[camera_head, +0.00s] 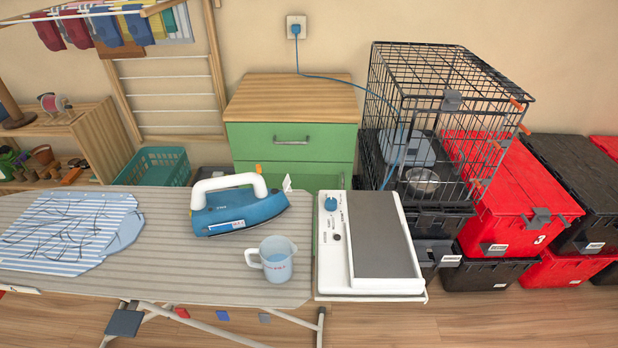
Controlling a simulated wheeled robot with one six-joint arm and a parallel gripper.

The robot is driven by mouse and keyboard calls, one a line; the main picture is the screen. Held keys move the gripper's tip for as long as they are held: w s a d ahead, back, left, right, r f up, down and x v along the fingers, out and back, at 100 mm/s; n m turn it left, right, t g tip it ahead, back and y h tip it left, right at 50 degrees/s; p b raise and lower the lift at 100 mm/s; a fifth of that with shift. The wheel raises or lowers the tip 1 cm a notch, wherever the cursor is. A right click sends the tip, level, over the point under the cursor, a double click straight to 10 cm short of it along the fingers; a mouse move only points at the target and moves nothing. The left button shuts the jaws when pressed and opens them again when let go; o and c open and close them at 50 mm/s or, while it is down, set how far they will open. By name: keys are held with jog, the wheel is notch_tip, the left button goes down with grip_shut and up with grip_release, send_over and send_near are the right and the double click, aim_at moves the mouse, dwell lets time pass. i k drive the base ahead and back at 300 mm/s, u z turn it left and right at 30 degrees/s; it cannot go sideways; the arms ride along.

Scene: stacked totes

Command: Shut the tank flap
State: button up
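A blue steam iron (242,211) with a white handle (229,182) lies flat on the ironing board (178,273), its nose to the right. A small white flap (287,183) stands up at the nose end of the iron and looks open. A small orange part shows on top of the handle. A clear measuring jug (277,260) with bluish contents stands on the board just in front of the iron, apart from it. My gripper is not in view.
A white iron station (330,275) with a grey plate sits at the board's right end. A striped blue cloth (65,228) lies on the left. Behind stand a green drawer unit (292,146), a wire cage (415,60) and red totes (515,205).

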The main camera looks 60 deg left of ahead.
aim_at(286, 184)
jog(key=i, duration=3)
jog(key=u, duration=4.05)
jog(key=k, duration=0.65)
jog(key=u, duration=0.7)
jog(key=i, duration=0.45)
jog(key=u, duration=0.55)
jog(key=i, duration=0.65)
jog(key=z, duration=0.15)
